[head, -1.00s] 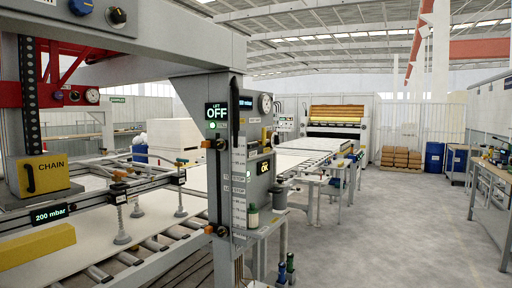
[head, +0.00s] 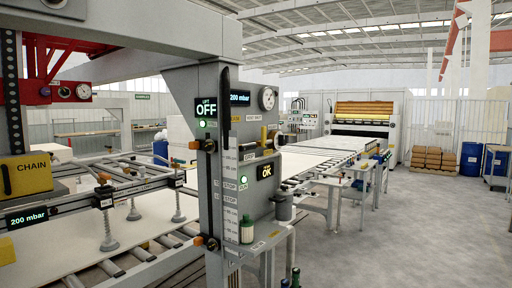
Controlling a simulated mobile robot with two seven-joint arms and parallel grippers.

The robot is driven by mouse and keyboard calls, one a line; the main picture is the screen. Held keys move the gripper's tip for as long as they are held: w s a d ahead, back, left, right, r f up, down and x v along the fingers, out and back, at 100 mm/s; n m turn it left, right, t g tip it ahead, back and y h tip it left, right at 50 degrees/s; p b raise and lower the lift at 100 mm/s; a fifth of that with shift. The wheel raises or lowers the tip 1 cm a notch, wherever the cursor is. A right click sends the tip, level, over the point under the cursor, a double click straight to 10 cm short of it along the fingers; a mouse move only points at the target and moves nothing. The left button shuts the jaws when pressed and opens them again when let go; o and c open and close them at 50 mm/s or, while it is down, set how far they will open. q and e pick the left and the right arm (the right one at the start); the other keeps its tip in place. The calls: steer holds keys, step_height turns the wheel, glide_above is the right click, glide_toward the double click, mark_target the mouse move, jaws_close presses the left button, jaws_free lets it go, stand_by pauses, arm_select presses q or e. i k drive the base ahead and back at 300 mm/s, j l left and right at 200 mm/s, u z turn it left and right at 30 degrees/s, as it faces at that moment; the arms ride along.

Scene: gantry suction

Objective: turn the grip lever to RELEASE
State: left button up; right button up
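The grey control column (head: 209,148) of the gantry stands near the middle of the head view. A small dark lever-like handle (head: 275,139) sits beside yellow labels on the panel's right side. It may be the grip lever; its label and setting are too small to read. A long black bar (head: 225,105) runs upright along the column. Neither of my grippers is in view.
Suction cups (head: 107,235) hang over a pale board (head: 65,244) on rollers at left. Open concrete floor (head: 400,235) lies to the right.

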mark_target(249, 146)
steer(key=i+l+u, duration=0.1)
steer(key=i+l, duration=0.35)
steer(key=l, duration=0.25)
steer(key=i+l+u, duration=0.15)
steer(key=l, duration=0.25)
steer(key=i+l+u, duration=0.1)
steer(key=i+l, duration=0.15)
steer(key=l, duration=0.15)
steer(key=i+l, duration=0.2)
steer(key=l, duration=0.2)
steer(key=i+l+u, duration=0.15)
steer(key=l, duration=0.25)
steer(key=i+l+u, duration=0.1)
steer(key=l, duration=0.3)
steer(key=i+l, duration=0.25)
steer(key=l, duration=0.2)
steer(key=u, duration=0.05)
